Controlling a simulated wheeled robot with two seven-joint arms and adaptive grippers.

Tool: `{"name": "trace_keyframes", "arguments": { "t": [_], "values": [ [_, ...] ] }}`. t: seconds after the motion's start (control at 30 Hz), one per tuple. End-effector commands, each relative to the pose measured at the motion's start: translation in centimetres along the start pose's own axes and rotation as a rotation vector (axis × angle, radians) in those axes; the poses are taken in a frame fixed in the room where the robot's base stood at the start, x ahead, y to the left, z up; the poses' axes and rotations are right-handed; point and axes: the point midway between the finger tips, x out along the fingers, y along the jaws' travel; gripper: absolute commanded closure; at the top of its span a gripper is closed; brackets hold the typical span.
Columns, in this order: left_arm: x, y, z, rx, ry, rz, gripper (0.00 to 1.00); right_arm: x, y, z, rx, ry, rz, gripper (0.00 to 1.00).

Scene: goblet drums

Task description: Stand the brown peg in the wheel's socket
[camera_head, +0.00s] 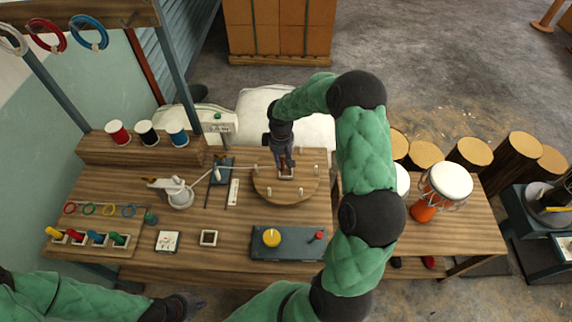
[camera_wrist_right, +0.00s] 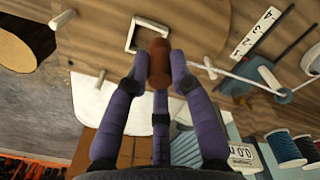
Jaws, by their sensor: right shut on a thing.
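The brown peg (camera_wrist_right: 159,64) is between the purple fingers of my right gripper (camera_wrist_right: 158,75), which is shut on it. In the head view my right gripper (camera_head: 284,163) points down over the round wooden wheel (camera_head: 265,187). The wheel's socket, a white square frame (camera_wrist_right: 131,37), shows just beyond the peg's end in the wrist view; it also shows in the head view (camera_head: 286,177) below the fingers. I cannot tell whether the peg touches the socket. My left gripper (camera_head: 187,304) is low at the left, away from the wheel; its fingers are unclear.
White pins (camera_head: 270,198) stand around the wheel. A blue-grey box with a yellow knob (camera_head: 271,238) lies in front of it. A white pot (camera_head: 179,194), a numbered strip (camera_head: 233,192) and spools (camera_head: 147,133) are to the left. Drums (camera_head: 447,183) stand at right.

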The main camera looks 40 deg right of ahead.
Motion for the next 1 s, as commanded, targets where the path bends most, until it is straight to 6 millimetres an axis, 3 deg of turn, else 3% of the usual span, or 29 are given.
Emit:
{"name": "trace_keyframes", "arguments": {
  "t": [0.17,0.37,0.63,1.0],
  "values": [
    [0.1,-0.1,0.0,0.000,0.000,0.000,1.00,2.0,1.7,-0.3,0.001,0.002,0.002,0.99],
    [0.2,-0.1,0.0,0.000,0.000,0.000,1.00,2.8,2.4,-0.3,0.001,0.002,0.002,0.99],
    [0.4,-0.1,0.0,0.000,0.000,0.000,1.00,6.1,2.9,-0.3,0.001,0.001,0.000,0.99],
    [0.6,-0.2,0.0,0.000,0.000,0.000,1.00,6.6,2.9,-0.4,0.000,0.003,0.002,0.99]
  ]
}}
